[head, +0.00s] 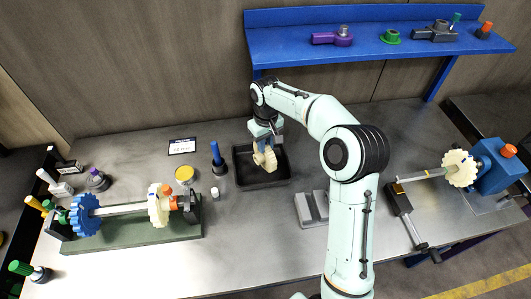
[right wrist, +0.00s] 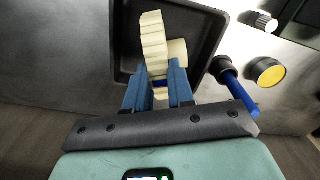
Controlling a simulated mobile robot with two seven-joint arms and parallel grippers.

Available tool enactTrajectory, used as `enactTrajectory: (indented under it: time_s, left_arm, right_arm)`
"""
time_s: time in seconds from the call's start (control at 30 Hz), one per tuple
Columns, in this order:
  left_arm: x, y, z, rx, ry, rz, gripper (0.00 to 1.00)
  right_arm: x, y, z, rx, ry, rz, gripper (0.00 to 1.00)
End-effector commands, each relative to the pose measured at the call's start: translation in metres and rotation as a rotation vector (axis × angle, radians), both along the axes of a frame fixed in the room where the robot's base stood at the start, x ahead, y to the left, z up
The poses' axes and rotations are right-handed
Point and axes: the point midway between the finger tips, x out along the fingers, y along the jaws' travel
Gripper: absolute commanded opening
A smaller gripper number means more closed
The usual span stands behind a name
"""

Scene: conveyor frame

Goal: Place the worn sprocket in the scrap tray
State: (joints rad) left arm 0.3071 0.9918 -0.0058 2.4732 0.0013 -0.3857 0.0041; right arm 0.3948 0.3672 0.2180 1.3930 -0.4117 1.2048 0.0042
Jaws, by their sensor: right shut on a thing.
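My right gripper (head: 266,142) is shut on a cream toothed sprocket (head: 265,158). It holds the sprocket over the black tray (head: 284,180), which lies on the table. In the right wrist view the sprocket (right wrist: 153,45) stands edge-on between the blue fingers (right wrist: 155,85), with the tray (right wrist: 205,40) behind it. I cannot tell whether the sprocket touches the tray floor. Another cream sprocket (head: 158,205) sits on a shaft at the left, and one more (head: 459,168) is on the shaft at the right. My left gripper is out of view.
A blue-handled tool (head: 217,155) and a yellow-topped container (head: 184,174) stand left of the tray. A grey block (head: 312,208) lies in front right of it. A blue shelf (head: 375,46) with parts is behind. The front middle of the table is clear.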

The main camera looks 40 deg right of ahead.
Motion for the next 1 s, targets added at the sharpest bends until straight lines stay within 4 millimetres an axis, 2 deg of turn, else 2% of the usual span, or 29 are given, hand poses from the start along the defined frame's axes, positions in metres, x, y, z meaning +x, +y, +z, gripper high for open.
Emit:
enactTrajectory:
  time_s: [0.03,0.2,0.67,0.7,0.77,0.8,1.0]
  left_arm:
    - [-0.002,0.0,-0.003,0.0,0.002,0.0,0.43]
    - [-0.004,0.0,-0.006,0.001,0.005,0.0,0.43]
    - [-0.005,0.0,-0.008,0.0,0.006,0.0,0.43]
    - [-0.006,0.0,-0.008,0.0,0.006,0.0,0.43]
    - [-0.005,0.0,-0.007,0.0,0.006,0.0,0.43]
    - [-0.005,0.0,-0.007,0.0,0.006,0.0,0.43]
    - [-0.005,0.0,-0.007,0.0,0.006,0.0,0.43]
  right_arm:
    - [-0.002,0.0,-0.013,0.002,0.007,0.0,0.0]
    - [-0.001,0.0,-0.039,0.002,0.005,0.001,0.0]
    - [-0.001,0.0,-0.047,0.001,0.002,0.001,0.0]
    - [-0.001,0.0,-0.048,0.001,0.003,0.0,0.26]
    - [-0.001,0.0,-0.048,0.001,0.003,0.0,0.46]
    - [-0.001,0.0,-0.048,0.001,0.003,0.0,0.48]
    - [-0.001,0.0,-0.048,0.001,0.003,0.0,0.48]
